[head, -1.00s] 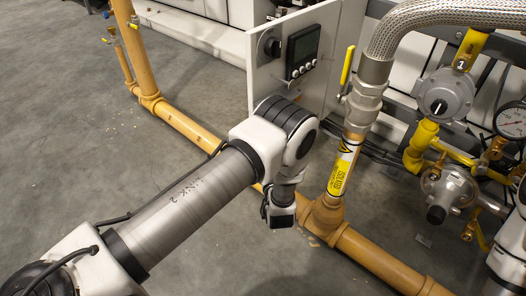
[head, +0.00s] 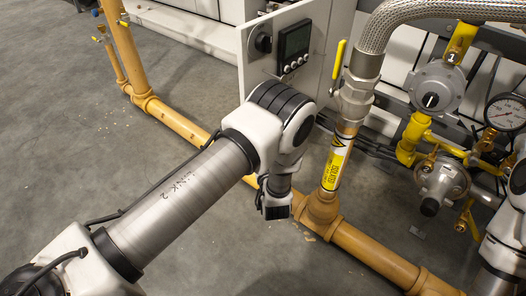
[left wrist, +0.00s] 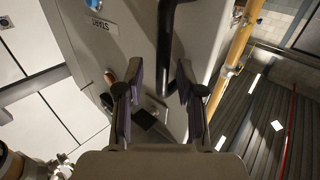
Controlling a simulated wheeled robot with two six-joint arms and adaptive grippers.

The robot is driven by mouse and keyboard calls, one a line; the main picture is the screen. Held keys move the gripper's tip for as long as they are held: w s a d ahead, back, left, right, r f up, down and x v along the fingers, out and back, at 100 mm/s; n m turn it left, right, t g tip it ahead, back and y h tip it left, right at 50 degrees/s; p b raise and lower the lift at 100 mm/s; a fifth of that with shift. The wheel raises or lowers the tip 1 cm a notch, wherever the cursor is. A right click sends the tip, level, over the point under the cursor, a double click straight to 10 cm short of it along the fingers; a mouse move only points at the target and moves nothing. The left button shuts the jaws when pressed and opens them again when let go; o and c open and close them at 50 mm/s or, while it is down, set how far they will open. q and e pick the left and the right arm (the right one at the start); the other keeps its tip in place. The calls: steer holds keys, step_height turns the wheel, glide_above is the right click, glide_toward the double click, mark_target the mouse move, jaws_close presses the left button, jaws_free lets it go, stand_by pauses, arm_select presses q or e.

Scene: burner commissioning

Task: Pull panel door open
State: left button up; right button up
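A pale panel (head: 257,66) with a black knob and a dark display stands at the top middle of the head view. In the left wrist view a grey panel face (left wrist: 133,45) carries a START label and a blue button. A black bar, perhaps a handle (left wrist: 165,45), runs down this face. My left gripper (left wrist: 158,95) is open in the wrist view, its fingers spread either side of the bar's lower part. I cannot tell its distance from the bar. My right gripper is not in view.
Yellow gas pipe (head: 375,255) runs along the floor, with a labelled riser (head: 336,163) right of my left arm. A yellow-handled valve (head: 339,62), a regulator (head: 438,88) and a pressure gauge (head: 506,113) stand at right. Grey floor at left is open.

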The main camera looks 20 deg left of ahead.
arm_select(q)
step_height(320, 180, up, 7)
steer(key=shift+w, duration=0.45)
steer(key=f+g, duration=0.1)
steer(key=f, duration=0.1)
steer(key=s+f+g+h, duration=0.1)
steer(key=f, duration=0.1)
steer(key=shift+s+f, duration=0.1)
steer(key=shift+f, duration=0.25)
steer(key=s+d+p, duration=0.2)
steer(key=d+p, duration=0.7)
steer(key=p, duration=0.9)
steer(key=shift+f, duration=0.1)
